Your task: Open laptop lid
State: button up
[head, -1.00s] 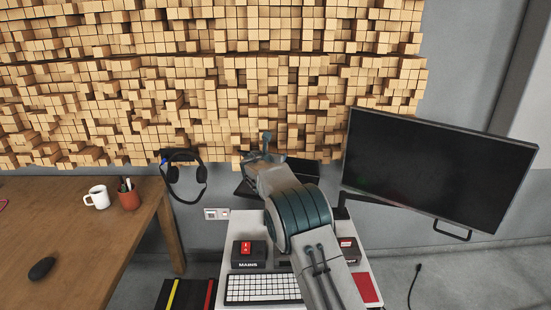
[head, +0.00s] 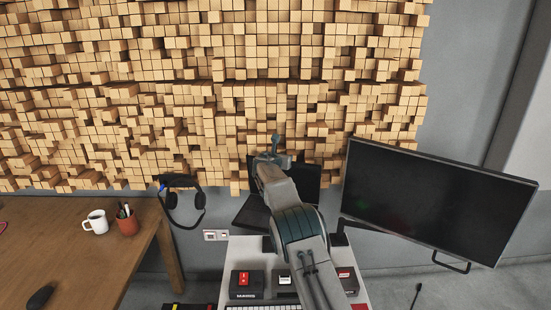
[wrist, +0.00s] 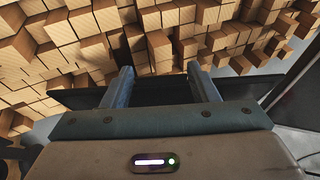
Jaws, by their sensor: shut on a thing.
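The black laptop stands at the back of the light work surface. Its lid (head: 307,182) is raised at a steep angle, partly hidden by my arm. Its base (head: 251,214) shows to the left of my arm. My gripper (head: 277,149) is at the lid's upper edge, shut on the lid. In the wrist view, the dark lid (wrist: 165,94) runs across behind and between my two fingers (wrist: 161,82). The exact contact is hard to see.
A large monitor (head: 435,200) on an arm stands close on the right. Headphones (head: 185,201) hang on the left. A wooden desk (head: 75,255) with a white mug (head: 96,222) and a brown pen cup (head: 127,225) is at left. A wooden block wall (head: 200,90) rises behind.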

jog(key=shift+w+r, duration=0.35)
jog(key=shift+r, duration=0.3)
jog(key=o, duration=1.2)
jog(key=shift+o, duration=1)
jog(key=shift+s, duration=0.1)
jog(key=b+v, duration=0.8)
jog(key=v, duration=0.5)
jog(key=shift+s, duration=0.4)
jog(key=shift+f, duration=0.15)
